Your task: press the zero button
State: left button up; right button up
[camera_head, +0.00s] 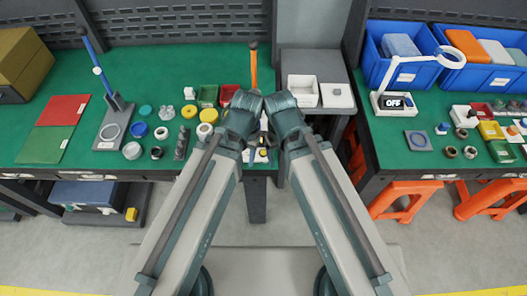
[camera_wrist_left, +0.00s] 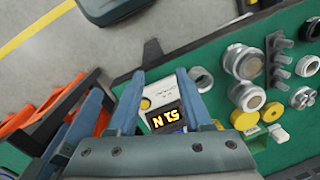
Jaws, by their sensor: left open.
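A small white device with a lit dark display (camera_wrist_left: 168,121) shows yellow characters, upside down, in the left wrist view. A round button-like spot (camera_wrist_left: 145,103) sits on its pale face, but I cannot read a label confirming it as zero. In the head view the device (camera_head: 261,157) is mostly hidden behind my arms at the table's front edge. My left gripper (camera_wrist_left: 160,78) is open, its two fingers on either side of the device in the wrist view; I cannot tell whether they touch it. My right arm's end (camera_head: 285,113) is close beside the left; its jaws are hidden.
Rings, caps and small jars (camera_head: 162,133) crowd the green table to the left. A blue-handled stand (camera_head: 113,118) rises there. White trays (camera_head: 303,91) stand behind right. A lit ring lamp (camera_head: 427,60) and orange stools (camera_head: 400,198) are at the right.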

pick_arm(q)
grip_shut()
dwell(1.5)
